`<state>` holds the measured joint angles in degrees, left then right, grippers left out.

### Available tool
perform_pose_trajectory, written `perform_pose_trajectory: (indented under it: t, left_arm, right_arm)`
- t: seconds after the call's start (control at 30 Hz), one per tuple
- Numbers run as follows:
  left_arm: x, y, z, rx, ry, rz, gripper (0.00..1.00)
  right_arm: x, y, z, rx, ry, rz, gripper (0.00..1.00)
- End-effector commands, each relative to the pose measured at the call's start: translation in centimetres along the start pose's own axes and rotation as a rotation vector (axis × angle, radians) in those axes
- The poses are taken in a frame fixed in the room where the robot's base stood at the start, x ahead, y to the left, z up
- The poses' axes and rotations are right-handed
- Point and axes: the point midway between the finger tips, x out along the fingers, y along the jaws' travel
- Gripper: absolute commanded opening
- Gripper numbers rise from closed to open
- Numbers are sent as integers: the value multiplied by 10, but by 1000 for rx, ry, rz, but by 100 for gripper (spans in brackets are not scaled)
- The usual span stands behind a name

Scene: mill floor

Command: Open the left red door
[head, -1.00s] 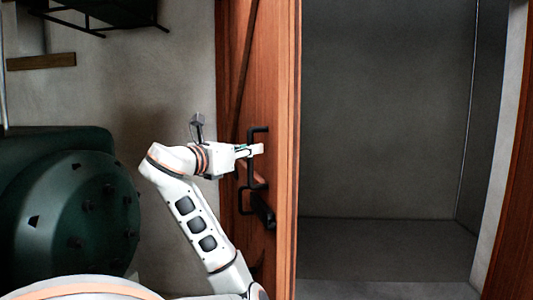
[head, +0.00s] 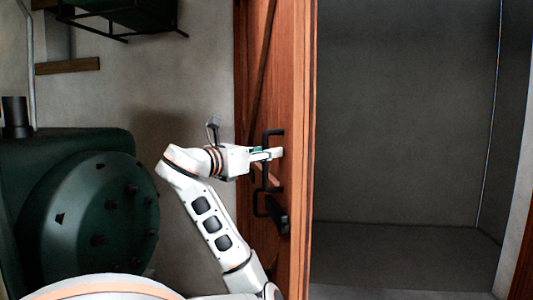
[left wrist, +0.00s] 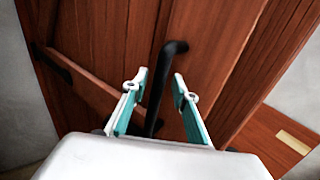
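The left red door (head: 295,110) is red-brown wood and stands swung open on the left side of a doorway. Its boards fill much of the left wrist view (left wrist: 215,45). A black bar handle (head: 265,183) is on its face, and it also shows in the left wrist view (left wrist: 167,58). My left gripper (head: 278,153) is at the upper part of the handle. In the left wrist view its two fingers (left wrist: 160,88) stand apart, with the handle between them and visible gaps on both sides. My right gripper is not in view.
The doorway right of the door is open onto a bare grey room (head: 400,130). Another red-brown panel (head: 522,265) is at the far right edge. A big dark green machine (head: 90,215) stands left of my arm. A dark metal frame (head: 125,20) hangs at the upper left.

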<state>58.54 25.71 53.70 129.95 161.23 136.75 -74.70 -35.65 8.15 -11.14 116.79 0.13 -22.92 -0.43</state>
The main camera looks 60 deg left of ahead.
Motion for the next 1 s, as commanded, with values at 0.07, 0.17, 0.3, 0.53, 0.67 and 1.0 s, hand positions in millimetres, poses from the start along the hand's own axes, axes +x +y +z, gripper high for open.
perform_pose_trajectory:
  t: [0.07, 0.17, 0.3, 0.53, 0.67, 1.0]
  left_arm:
    - [-2, 1, 0, 0, -1, 2, 28]
    - [-10, 1, 0, 1, -1, 4, 28]
    - [-32, 2, 1, 5, -1, 8, 28]
    - [-80, 2, 0, 4, 0, 7, 28]
    - [-100, 1, 0, 2, 1, 4, 28]
    - [-120, -1, 0, 0, 0, -1, 28]
  right_arm:
    - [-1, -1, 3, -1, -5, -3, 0]
    - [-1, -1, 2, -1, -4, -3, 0]
    - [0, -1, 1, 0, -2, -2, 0]
    - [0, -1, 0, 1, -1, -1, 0]
    - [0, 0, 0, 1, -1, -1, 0]
    - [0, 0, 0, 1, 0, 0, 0]
